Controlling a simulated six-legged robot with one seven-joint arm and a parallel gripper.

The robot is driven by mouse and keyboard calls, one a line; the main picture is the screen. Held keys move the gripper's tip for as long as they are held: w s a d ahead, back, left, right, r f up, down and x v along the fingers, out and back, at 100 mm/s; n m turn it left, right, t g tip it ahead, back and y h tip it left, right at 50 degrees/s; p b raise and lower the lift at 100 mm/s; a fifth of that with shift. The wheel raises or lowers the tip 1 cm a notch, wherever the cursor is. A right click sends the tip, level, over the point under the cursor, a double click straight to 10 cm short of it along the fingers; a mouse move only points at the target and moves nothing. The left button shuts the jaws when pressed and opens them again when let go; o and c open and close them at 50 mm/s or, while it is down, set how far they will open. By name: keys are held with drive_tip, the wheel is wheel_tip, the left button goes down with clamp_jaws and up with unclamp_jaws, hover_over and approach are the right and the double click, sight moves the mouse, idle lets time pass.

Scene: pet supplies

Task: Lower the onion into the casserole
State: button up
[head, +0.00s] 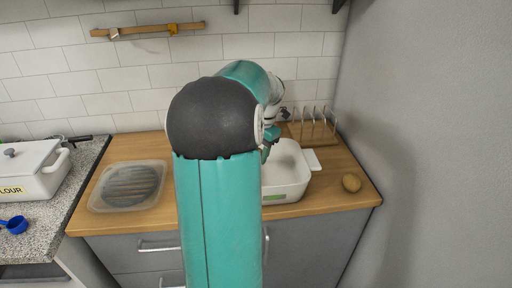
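The casserole (303,188) is a white dish with a side handle, standing on the wooden counter just right of my arm. Its left part is hidden by my arm. My gripper (267,153) shows only in part behind my arm, at the casserole's left back side. I cannot see its fingers clearly or whether it holds anything.
A wooden rack with metal prongs (318,131) stands behind the casserole, near the grey wall (430,150). A clear lidded container (132,187) sits at the counter's left. A white flour box (30,170) and blue scoop (14,225) are on the speckled counter.

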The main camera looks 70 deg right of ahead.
drive_tip(key=shift+f, duration=2.1)
drive_tip(key=shift+f, duration=2.5)
idle(0.7)
drive_tip(key=o, duration=1.1)
drive_tip(key=r, duration=0.4)
drive_tip(key=s+r, duration=0.1)
drive_tip(key=r, duration=0.4)
drive_tip(key=s+r, duration=0.1)
drive_tip(key=r, duration=0.3)
drive_tip(key=shift+s+d+r, duration=0.15)
drive_tip(key=shift+d+r, duration=0.05)
drive_tip(key=shift+r, duration=0.15)
